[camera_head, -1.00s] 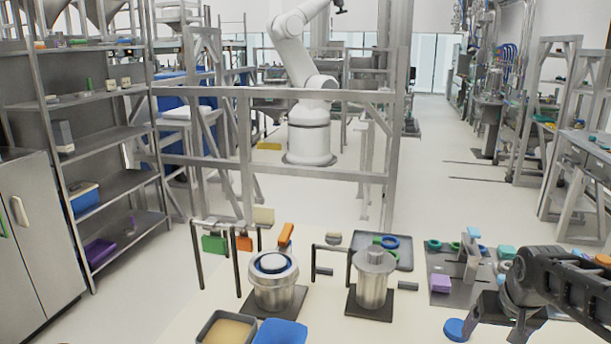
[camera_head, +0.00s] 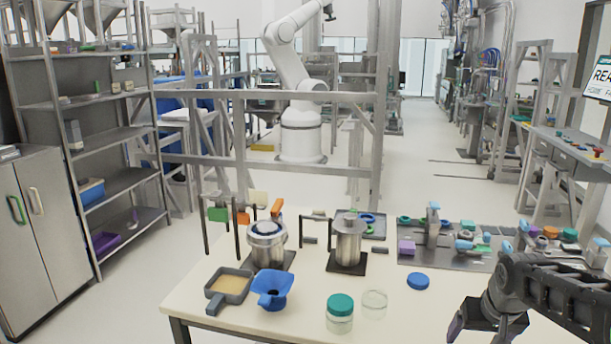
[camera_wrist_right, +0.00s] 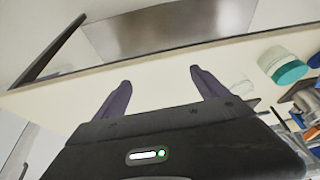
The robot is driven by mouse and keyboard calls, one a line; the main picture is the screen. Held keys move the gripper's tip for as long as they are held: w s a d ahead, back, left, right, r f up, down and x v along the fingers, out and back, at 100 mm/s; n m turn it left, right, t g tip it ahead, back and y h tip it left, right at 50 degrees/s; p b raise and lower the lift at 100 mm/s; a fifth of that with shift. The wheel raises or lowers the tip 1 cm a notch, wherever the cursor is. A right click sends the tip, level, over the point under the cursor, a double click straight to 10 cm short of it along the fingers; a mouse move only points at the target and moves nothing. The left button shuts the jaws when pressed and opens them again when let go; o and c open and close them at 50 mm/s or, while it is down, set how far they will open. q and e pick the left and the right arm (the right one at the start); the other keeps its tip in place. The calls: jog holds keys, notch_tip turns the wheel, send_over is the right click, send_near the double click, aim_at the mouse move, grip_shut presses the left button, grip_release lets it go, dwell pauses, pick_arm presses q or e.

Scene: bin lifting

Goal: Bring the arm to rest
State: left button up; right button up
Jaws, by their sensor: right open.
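My right arm (camera_head: 550,295) enters the head view from the lower right. Its black gripper (camera_head: 478,328) hangs near the bottom edge, to the right of the green-lidded jar (camera_head: 340,312). In the right wrist view the gripper (camera_wrist_right: 160,78) has its two dark fingers spread apart with nothing between them. The pale table edge runs behind the fingers there. My left gripper is in neither view.
The cream table (camera_head: 195,285) holds two metal canisters, a blue funnel-like cup (camera_head: 272,288), a grey tray with yellowish contents (camera_head: 228,283), a clear glass (camera_head: 374,304) and a blue lid (camera_head: 418,281). A dark mat with small parts lies at right.

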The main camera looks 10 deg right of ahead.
jog(key=s+a+f+n+g+y, duration=0.1)
jog(key=s+a+f+y, duration=0.1)
jog(key=a+f, duration=0.95)
jog(key=s+a+f+n+g+y, duration=0.1)
jog(key=s+a+f, duration=0.1)
jog(key=a+f, duration=0.9)
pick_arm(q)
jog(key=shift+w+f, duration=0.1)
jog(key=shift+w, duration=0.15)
pick_arm(e)
jog(key=s+a+f+y, duration=0.1)
jog(key=s+a+f, duration=0.4)
jog(key=s+f, duration=0.2)
jog(key=s+a+f+g+y, duration=0.1)
jog(key=s+a+f, duration=0.5)
jog(key=s, duration=0.6)
jog(key=shift+a+f+g, duration=0.15)
jog(key=shift+f+g, duration=0.15)
jog(key=shift+f, duration=0.45)
